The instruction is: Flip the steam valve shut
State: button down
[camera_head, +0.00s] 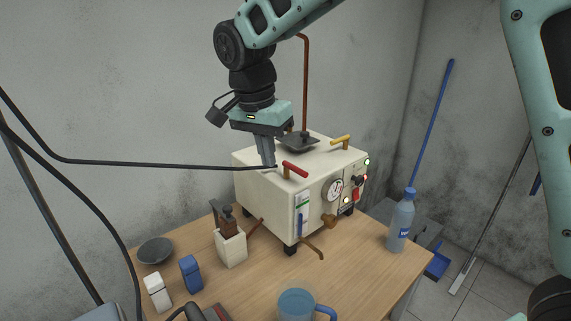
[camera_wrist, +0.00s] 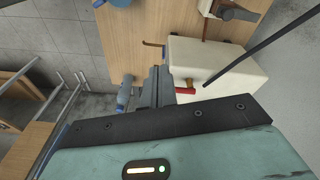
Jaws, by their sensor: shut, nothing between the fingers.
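A white boxy machine (camera_head: 262,190) stands on the wooden table and carries several lever valves. A red-handled lever (camera_head: 295,169) is on its top near the front left edge; a yellow-handled lever (camera_head: 341,140) is farther right on top. A blue-handled lever (camera_head: 300,224) hangs on the front face. No label that I can read tells which is the steam valve. My gripper (camera_head: 268,160) points down, shut and empty, just left of the red handle. In the wrist view my fingers (camera_wrist: 155,85) appear beside the red handle (camera_wrist: 186,90); whether they touch it is unclear.
A thin black line (camera_head: 160,163) crosses from the left and ends near my fingertips. A copper pipe (camera_head: 306,80) rises behind the gripper.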

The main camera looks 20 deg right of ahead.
jog(key=w+d+r+m+h, duration=0.1)
jog(key=w+r+m, duration=0.1)
jog(key=w+m, duration=0.2)
jog(key=shift+w+t, duration=0.3)
jog(key=shift+w, duration=0.65)
jog(key=shift+d+f, duration=0.1)
jog(key=shift+f, duration=0.05)
jog(key=shift+w+d+f+p, duration=0.45)
jog(key=shift+d+f+p, duration=0.45)
jog(key=shift+f, duration=0.8)
jog(key=shift+w+d+f+p, duration=0.4)
jog(key=shift+d+f+p, duration=0.25)
jog(key=shift+d+f, duration=0.8)
jog(key=shift+w+d+f+p, duration=0.45)
jog(key=shift+d+f+p, duration=0.35)
jog(key=shift+f, duration=1.15)
